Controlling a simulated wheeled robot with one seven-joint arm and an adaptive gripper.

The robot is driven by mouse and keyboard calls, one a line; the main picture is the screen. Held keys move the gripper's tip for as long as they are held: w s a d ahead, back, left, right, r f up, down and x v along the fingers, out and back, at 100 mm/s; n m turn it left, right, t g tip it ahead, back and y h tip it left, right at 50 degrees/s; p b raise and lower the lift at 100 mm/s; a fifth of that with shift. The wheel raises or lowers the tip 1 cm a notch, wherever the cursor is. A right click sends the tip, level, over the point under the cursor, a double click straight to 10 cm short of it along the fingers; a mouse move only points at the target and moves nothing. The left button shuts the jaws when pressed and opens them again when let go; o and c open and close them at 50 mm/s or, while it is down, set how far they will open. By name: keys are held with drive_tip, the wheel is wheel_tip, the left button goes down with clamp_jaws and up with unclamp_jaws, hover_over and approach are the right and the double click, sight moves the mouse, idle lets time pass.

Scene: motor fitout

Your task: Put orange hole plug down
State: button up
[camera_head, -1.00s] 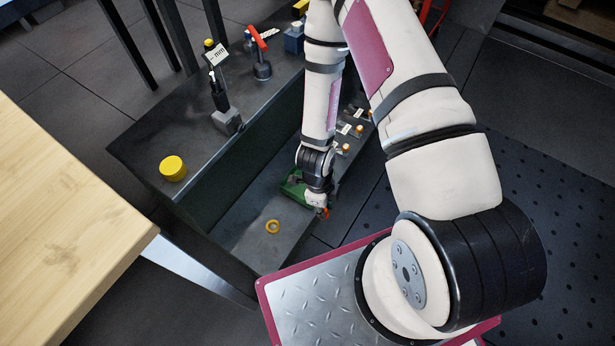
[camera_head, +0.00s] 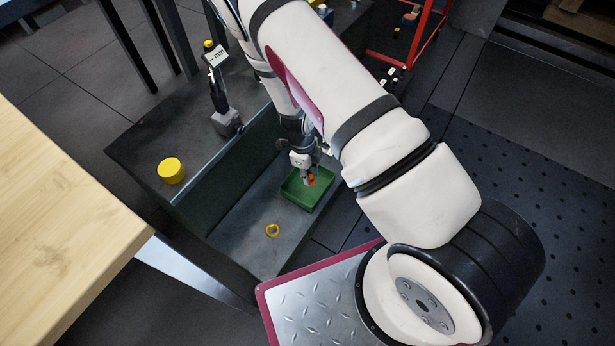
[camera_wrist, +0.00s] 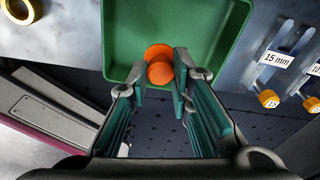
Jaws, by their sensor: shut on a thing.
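The orange hole plug (camera_wrist: 159,63) sits between my fingertips in the wrist view. It also shows as a small orange spot in the head view (camera_head: 311,180). My gripper (camera_head: 307,175) is shut on the plug, with its fingers pointing down over a green tray (camera_head: 297,198). In the wrist view the tray (camera_wrist: 225,75) lies behind the plug. The plug appears inside the tray's outline near its front edge; I cannot tell whether it touches the tray floor.
A yellow ring (camera_head: 272,230) lies on the dark bench in front of the tray. A yellow cylinder (camera_head: 171,171) and a labelled black tool (camera_head: 217,90) stand on the upper ledge. Orange-ended pins with size labels (camera_wrist: 268,98) lie right of the tray in the wrist view.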

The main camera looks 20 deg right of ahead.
drive_tip(key=shift+w+f, duration=0.1)
drive_tip(key=shift+w, duration=0.4)
wheel_tip(320, 180, down, 4)
drive_tip(key=shift+w+r+b, duration=0.1)
drive_tip(key=shift+r+b, duration=0.1)
drive_tip(key=shift+b, duration=1.05)
drive_tip(key=shift+r, duration=0.1)
drive_tip(key=o, duration=0.9)
drive_tip(key=shift+o, duration=0.2)
